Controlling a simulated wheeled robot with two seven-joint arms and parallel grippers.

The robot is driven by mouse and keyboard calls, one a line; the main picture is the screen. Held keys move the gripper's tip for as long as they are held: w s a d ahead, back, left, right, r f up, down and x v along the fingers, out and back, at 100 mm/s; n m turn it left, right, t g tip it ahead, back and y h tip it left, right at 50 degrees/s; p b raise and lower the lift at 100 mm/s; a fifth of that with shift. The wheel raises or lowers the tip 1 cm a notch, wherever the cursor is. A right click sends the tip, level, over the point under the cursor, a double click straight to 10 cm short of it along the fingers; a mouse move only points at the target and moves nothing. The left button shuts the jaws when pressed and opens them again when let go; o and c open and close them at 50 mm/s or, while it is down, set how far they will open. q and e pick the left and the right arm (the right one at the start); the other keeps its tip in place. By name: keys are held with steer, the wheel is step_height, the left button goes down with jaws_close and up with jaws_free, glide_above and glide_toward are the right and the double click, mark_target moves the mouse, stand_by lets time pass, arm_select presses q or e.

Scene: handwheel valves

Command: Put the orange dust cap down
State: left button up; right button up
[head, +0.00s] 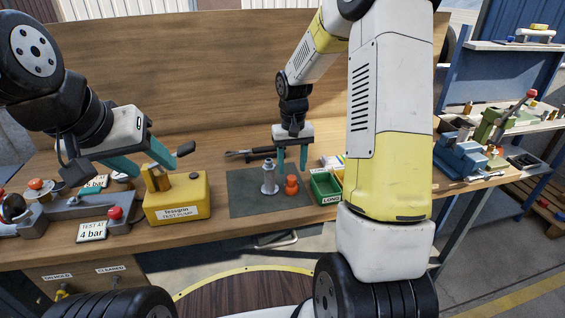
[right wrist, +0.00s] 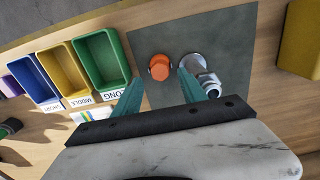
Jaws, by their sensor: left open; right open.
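The orange dust cap (head: 291,185) stands on the dark grey mat (head: 240,200), just right of a silver metal fitting (head: 269,178). In the right wrist view the cap (right wrist: 159,68) lies beyond and between the open fingertips, with the fitting (right wrist: 194,70) close beside it. My right gripper (head: 291,165) is open and empty above the mat, its teal fingers apart. My left gripper (head: 140,160) is open near the yellow test pump (head: 178,197), by its brass part and dark lever; I cannot tell whether it touches them.
Green (right wrist: 101,60), yellow and blue bins stand beside the mat. A "TEST AT 4 bar" sign (head: 92,231) and a grey valve fixture with red knobs are at the left. Dark tools lie behind the mat. A blue vise (head: 462,158) is at the right. The mat's front left is clear.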

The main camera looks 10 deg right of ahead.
mark_target(291, 177)
steer(key=s+r+t, duration=0.1)
steer(key=s+r, duration=0.4)
steer(key=r, duration=0.4)
steer(key=s+r+t, duration=0.2)
steer(key=s+r, duration=0.4)
steer(key=r, duration=0.3)
steer(key=s+a+r+t+y, duration=0.2)
steer(key=s+t, duration=0.1)
steer(key=s, duration=0.8)
steer(key=shift+s+a+r, duration=0.15)
steer(key=shift+s+r, duration=0.1)
steer(key=shift+s, duration=0.15)
